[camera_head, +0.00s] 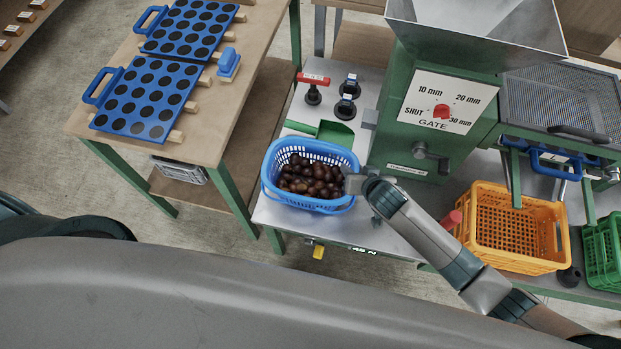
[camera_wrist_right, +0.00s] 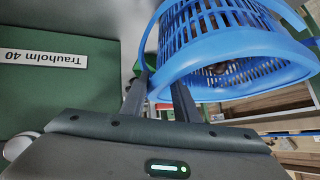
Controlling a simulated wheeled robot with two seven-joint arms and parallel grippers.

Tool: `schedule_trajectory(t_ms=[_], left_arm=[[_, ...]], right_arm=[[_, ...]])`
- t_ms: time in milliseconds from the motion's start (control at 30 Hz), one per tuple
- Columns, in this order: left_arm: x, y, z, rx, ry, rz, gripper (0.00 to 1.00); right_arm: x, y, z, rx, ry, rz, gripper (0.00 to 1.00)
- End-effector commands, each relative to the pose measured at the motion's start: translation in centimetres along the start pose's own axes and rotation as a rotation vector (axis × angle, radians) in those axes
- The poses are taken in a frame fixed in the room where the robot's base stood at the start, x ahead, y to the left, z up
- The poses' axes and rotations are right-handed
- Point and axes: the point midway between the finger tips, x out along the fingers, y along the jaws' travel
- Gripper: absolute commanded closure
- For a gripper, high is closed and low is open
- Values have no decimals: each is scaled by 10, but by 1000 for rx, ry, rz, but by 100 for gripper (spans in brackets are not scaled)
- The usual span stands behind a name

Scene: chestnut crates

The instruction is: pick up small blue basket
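The small blue basket (camera_head: 312,205), filled with brown chestnuts (camera_head: 310,178), stands upright near the front edge of the grey bench. In the right wrist view the slatted basket (camera_wrist_right: 235,42) fills the upper right, close to the fingers. My right gripper (camera_head: 357,184) is at the basket's right end, by its rim. In the wrist view my right gripper's fingers (camera_wrist_right: 160,95) stand apart, with part of the blue rim or handle showing between them. Whether they touch it is unclear. My left gripper is not in view.
A green machine (camera_head: 400,140) with a hopper stands behind my right arm. An orange crate (camera_head: 515,262) and a green crate (camera_head: 603,255) are at right. A green scoop (camera_head: 335,133) and a red-handled tool (camera_head: 313,88) lie behind the basket. A wooden table (camera_head: 215,120) holds blue trays.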

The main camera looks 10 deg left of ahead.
Motion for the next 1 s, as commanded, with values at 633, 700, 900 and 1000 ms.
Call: schedule_trajectory(t_ms=[633,700,900,1000], left_arm=[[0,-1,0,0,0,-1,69],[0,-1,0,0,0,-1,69],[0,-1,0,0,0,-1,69],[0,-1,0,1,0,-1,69]], right_arm=[[0,0,0,0,0,0,100],[0,0,0,0,0,0,100],[0,0,0,0,0,0,100],[0,0,0,0,0,0,100]])
